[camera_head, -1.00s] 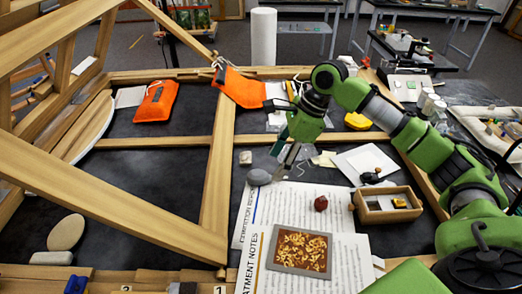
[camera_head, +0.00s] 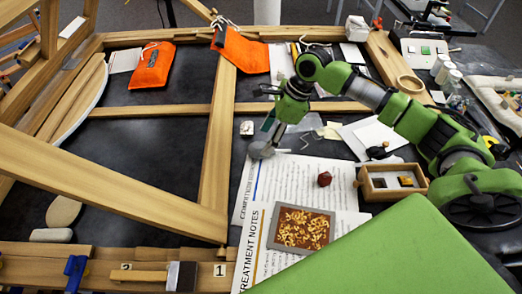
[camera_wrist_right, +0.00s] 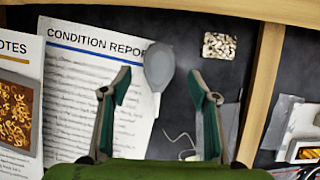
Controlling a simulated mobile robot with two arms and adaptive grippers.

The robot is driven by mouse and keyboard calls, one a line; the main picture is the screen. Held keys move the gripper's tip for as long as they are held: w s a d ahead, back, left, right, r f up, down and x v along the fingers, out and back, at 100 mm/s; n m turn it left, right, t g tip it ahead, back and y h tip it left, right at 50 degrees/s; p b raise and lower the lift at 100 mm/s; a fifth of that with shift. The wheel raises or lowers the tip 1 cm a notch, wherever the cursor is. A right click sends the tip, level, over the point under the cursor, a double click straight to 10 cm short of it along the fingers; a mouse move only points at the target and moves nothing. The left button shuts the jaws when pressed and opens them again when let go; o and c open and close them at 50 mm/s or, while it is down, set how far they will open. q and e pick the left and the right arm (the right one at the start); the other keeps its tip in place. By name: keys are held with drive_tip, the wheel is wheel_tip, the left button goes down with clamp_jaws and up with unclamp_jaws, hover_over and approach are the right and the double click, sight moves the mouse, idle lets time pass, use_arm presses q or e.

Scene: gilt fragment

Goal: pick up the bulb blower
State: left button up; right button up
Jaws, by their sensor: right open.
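A smooth grey rounded bulb with a narrow end, which looks like the bulb blower (camera_head: 259,151), lies at the top edge of the printed sheets. In the right wrist view the blower (camera_wrist_right: 158,66) shows ahead of and between the fingertips, partly over the Condition Report sheet. My right gripper (camera_head: 272,138) is above it, pointing down, and partly covers it in the head view. In the wrist view the right gripper's two fingers (camera_wrist_right: 160,84) are spread wide with nothing held. I cannot tell how large the height gap is. My left gripper is not in view.
A dark red lump (camera_head: 324,178) lies on the printed sheets (camera_head: 290,175). A wooden box (camera_head: 393,182) and a black object (camera_head: 378,152) are to the right. A small pale block (camera_head: 246,128) is close by. Wooden frame bars (camera_head: 217,150) stand to the left.

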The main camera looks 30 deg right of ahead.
sight(264, 145)
drive_tip(key=p+x, duration=0.1)
drive_tip(key=x, duration=0.4)
drive_tip(key=shift+d, duration=0.15)
drive_tip(key=shift+s, duration=0.1)
drive_tip(key=c, duration=1.2)
